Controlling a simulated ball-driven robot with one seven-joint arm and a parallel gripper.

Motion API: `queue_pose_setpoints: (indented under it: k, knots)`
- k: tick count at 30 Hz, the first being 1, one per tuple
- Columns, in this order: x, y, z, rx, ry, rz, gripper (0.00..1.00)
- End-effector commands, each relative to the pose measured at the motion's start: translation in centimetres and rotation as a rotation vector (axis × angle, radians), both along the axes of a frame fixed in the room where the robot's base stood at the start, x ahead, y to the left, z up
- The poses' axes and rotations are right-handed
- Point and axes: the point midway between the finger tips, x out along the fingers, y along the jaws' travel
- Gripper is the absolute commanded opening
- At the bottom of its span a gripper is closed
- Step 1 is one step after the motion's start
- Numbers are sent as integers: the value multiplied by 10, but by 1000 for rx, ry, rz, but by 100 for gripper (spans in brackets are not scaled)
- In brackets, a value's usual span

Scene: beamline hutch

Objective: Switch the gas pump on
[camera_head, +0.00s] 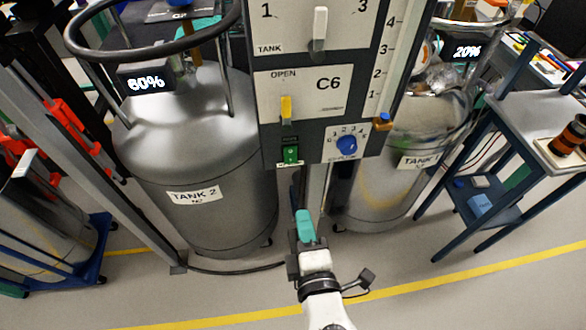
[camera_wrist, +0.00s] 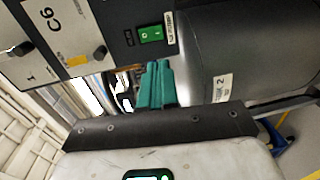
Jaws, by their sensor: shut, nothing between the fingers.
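A green rocker switch (camera_head: 291,154) sits at the lower left of the grey control panel (camera_head: 273,120). A small white label stands beside it, too small to read. In the wrist view the green switch (camera_wrist: 150,35) shows just beyond my fingertips, with white marks on it. I cannot tell for sure which way it is tipped. My gripper (camera_head: 302,213) has teal fingers, shut and empty, below the panel and the switch in the head view. In the wrist view my gripper (camera_wrist: 157,64) points at the panel's edge and appears apart from the switch.
A blue dial (camera_head: 347,145), a yellow lever (camera_head: 286,108) and a white lever (camera_head: 320,25) are on the panel. Tank 2 (camera_head: 190,150), reading 60%, stands left. Tank 1 (camera_head: 375,195), reading 20%, stands right. A blue-framed cart (camera_head: 540,110) is at far right.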

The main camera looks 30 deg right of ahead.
Motion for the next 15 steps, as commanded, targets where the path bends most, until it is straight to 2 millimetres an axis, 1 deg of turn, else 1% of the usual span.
queue_pose_setpoints:
  k: [5, 8, 15]
  knots:
    - [6, -3, 0, 0, -1, -3, 0]
    - [18, -6, 0, 0, -2, -3, 0]
    - [62, -20, -5, 0, -2, -4, 0]
